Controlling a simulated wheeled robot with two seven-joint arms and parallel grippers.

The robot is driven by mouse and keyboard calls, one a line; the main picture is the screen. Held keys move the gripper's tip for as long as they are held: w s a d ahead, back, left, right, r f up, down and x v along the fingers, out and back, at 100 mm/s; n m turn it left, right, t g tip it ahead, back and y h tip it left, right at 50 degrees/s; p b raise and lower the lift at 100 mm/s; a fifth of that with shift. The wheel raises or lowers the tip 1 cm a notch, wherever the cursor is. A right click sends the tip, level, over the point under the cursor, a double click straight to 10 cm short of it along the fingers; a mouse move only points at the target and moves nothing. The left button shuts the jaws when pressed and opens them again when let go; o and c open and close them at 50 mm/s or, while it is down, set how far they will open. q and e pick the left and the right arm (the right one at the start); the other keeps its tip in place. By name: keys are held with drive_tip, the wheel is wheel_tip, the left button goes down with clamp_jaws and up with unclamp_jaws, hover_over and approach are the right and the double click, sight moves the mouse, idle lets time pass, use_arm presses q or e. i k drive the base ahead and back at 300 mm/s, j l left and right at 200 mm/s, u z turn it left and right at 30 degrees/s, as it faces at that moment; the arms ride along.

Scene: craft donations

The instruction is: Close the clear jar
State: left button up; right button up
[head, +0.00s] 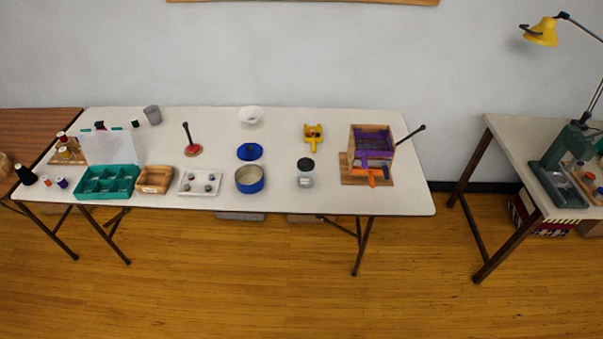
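A small clear jar (305,181) stands near the front edge of the white table, right of the blue pot. A black round lid (307,164) shows at the jar's upper end in the picture. At this size I cannot tell whether the lid sits on the jar's mouth or lies on the table just behind it. Neither of my grippers is in view.
The white table (400,201) also bears a blue pot (250,184), its blue lid (250,151), a yellow tool (313,133), a wooden box (371,136) with purple parts, and a teal organizer (107,187). Bare tabletop lies around the jar.

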sight(304, 180)
drive_tip(key=i+l+u, duration=0.45)
drive_tip(key=l, duration=0.35)
drive_tip(key=i+l+u, duration=0.2)
drive_tip(key=l+u, duration=0.3)
drive_tip(key=l, duration=0.35)
drive_tip(key=i+l+u, duration=0.15)
drive_tip(key=l+u, duration=0.3)
drive_tip(key=l, duration=0.5)
drive_tip(key=l+u, duration=0.45)
drive_tip(key=l, duration=0.5)
drive_tip(key=k+l+u, duration=0.3)
drive_tip(key=l+u, duration=0.2)
drive_tip(key=l, duration=0.4)
